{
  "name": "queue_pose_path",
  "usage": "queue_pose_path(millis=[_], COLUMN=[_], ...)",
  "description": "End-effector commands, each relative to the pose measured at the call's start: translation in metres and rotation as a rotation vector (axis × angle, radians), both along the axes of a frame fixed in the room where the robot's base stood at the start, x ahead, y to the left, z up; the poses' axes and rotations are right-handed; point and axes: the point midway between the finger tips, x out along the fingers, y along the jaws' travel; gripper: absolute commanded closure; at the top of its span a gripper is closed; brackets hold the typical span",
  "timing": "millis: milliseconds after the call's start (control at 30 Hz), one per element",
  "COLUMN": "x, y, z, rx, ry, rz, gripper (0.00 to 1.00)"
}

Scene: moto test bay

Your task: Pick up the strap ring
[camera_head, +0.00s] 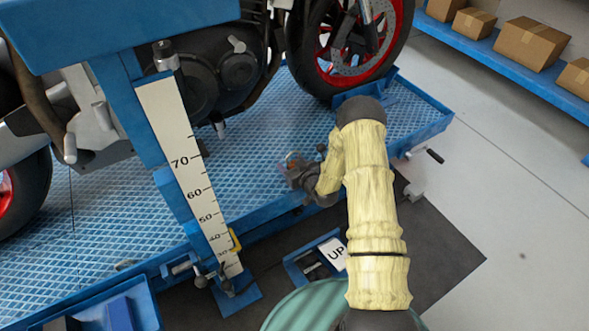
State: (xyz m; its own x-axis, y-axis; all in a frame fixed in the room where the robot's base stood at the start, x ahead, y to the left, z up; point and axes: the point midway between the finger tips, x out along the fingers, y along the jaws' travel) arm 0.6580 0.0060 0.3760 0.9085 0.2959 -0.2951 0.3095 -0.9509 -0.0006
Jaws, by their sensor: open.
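My gripper (292,165) is small and dark in the head view, at the end of my cream-sleeved arm, over the blue mesh deck of the motorcycle lift (268,135). Its jaws are open. A small reddish-brown patch shows at the fingertips, but I cannot tell whether it is the strap ring or part of the gripper. I cannot make out a strap ring for certain anywhere. My wrist and forearm hide part of the deck and its near edge.
A motorcycle (235,75) stands on the lift, its red-rimmed wheel behind my gripper. A blue post with a white scale (188,160) rises at left. A blue pedal box marked UP (335,254) lies below. Cardboard boxes (532,43) sit on a shelf. Floor at right is clear.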

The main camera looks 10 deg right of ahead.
Motion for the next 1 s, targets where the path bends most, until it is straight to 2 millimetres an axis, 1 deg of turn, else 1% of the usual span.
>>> queue_pose_path(millis=[267,367,400,533,567,600,833,933,1000], x=[0.000,0.000,0.000,0.000,0.000,0.000,0.000,0.000,0.001], y=[0.002,0.000,0.000,-0.002,-0.002,-0.002,-0.002,-0.002,-0.002], z=[0.000,0.000,0.000,0.000,0.000,0.000,0.003,0.011,0.021], rx=[0.000,0.000,0.000,0.000,0.000,0.000,-0.001,0.000,-0.001], ry=[0.000,0.000,0.000,0.000,-0.001,-0.001,-0.001,-0.002,-0.003], rz=[0.003,0.001,0.000,-0.002,-0.003,-0.003,-0.003,-0.003,-0.002], gripper=[0.42,0.59,0.67,0.93,0.94,0.98,0.98,0.98,0.98])
